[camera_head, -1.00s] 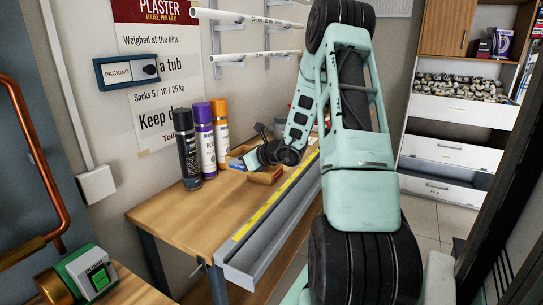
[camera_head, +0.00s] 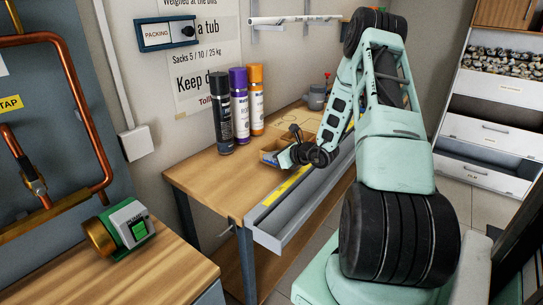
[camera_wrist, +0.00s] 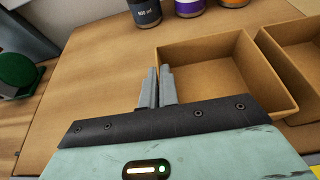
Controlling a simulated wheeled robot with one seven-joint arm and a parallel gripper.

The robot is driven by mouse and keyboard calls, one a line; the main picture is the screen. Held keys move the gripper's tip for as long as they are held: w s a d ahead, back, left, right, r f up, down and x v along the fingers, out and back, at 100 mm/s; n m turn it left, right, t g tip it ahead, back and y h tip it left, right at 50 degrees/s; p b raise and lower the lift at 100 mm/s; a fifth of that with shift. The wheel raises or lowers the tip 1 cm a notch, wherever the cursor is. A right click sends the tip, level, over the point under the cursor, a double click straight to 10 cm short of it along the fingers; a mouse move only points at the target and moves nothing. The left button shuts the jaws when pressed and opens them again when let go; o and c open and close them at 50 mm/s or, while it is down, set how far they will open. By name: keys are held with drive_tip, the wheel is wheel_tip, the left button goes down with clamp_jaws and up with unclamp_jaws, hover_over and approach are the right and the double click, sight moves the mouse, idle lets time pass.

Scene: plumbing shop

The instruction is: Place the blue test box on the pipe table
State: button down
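I cannot make out a separate blue test box. My gripper (camera_head: 285,158) is above the wooden workbench (camera_head: 205,175), near the bins. In the wrist view its two grey fingers (camera_wrist: 157,85) are together, with nothing visible between them, beside an empty cardboard bin (camera_wrist: 215,65). A wooden table (camera_head: 150,270) stands at the lower left by copper pipes (camera_head: 85,105); which table is the pipe table is not marked.
A green and white device with a brass end (camera_head: 128,228) lies on the left table. A black can (camera_head: 221,115), a purple can (camera_head: 240,108) and an orange can (camera_head: 256,100) stand behind the bins. A grey trough (camera_head: 300,208) lines the bench's front edge. The bench's left end is clear.

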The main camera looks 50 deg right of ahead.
drive_tip(key=shift+f, duration=0.15)
drive_tip(key=c, duration=1.7)
unclamp_jaws()
